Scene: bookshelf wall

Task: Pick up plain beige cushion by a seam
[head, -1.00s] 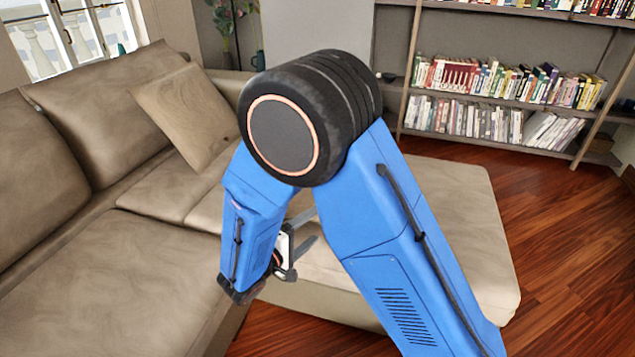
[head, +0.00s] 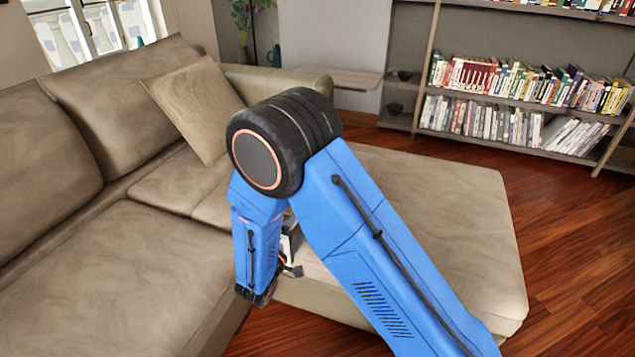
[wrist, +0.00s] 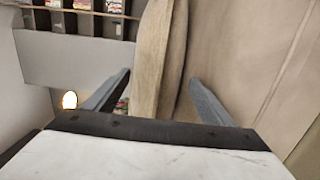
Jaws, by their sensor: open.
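The plain beige cushion (head: 193,108) leans tilted against the sofa's backrest in the head view. In the wrist view a beige padded form, which looks like the cushion seen edge-on (wrist: 160,50), stands upright in the picture between the finger lines. My gripper (wrist: 158,80) is open, with one finger on each side of this edge in the picture. I cannot tell how far beyond the fingertips it lies. In the head view my gripper (head: 291,258) is low over the sofa's chaise part, mostly hidden behind my blue arm, and well apart from the cushion.
The beige corner sofa (head: 440,210) fills the left and middle, with large back cushions (head: 110,85) beside the plain one. A bookshelf (head: 500,102) stands at the back right. Bare wooden floor (head: 565,230) lies to the right. A window (head: 95,25) is at the far left.

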